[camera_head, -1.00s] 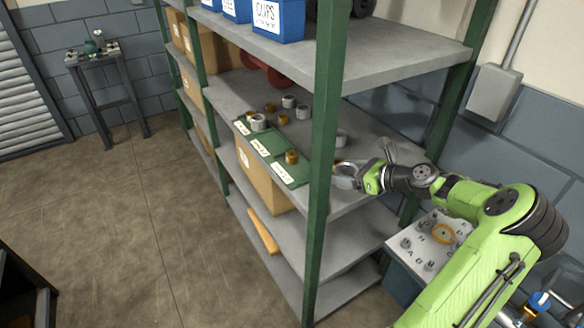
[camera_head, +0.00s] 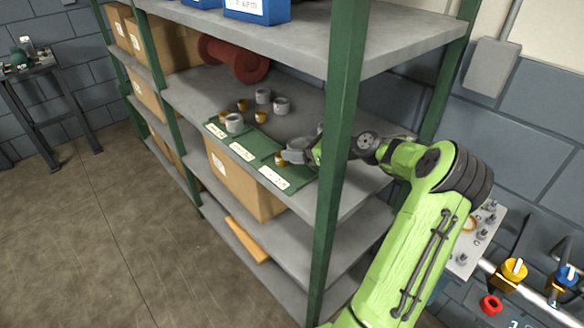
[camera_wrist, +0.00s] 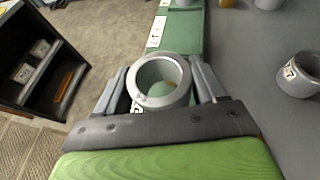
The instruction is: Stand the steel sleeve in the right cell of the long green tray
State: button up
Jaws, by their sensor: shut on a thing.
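My gripper (camera_wrist: 158,92) is shut on a grey steel sleeve (camera_wrist: 147,69), seen nearly end-on in the wrist view. In the head view my gripper (camera_head: 300,151) is over the right end of the long green tray (camera_head: 264,146), whose green surface also shows in the wrist view (camera_wrist: 183,35). A brass ring (camera_head: 281,160) is at the tray's right part, just below and left of the gripper. Green and a little orange show through the sleeve's bore. A grey ring (camera_head: 234,123) stands in the tray's left cell. The held sleeve's height above the tray is unclear.
Grey rings (camera_head: 281,105) and brass rings (camera_head: 260,117) stand on the shelf behind the tray. Another grey sleeve (camera_wrist: 298,75) stands right of my gripper in the wrist view. The green shelf post (camera_head: 338,150) is close to my arm. A red spool (camera_head: 233,60) lies farther back.

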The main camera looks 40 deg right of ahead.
aim_at(299, 174)
jog(key=f, duration=0.2)
jog(key=f+b, duration=0.1)
jog(key=f, duration=0.3)
jog(key=shift+w+a+b, duration=0.15)
jog(key=shift+w+b, duration=0.1)
jog(key=shift+b, duration=0.05)
jog(key=o, duration=1.5)
jog(key=shift+f, duration=0.1)
jog(key=shift+s+r, duration=0.25)
jog(key=p+v, duration=0.2)
jog(key=v, duration=0.9)
jog(key=shift+r+p, duration=0.1)
jog(key=shift+p, duration=0.3)
jog(key=shift+s, duration=0.3)
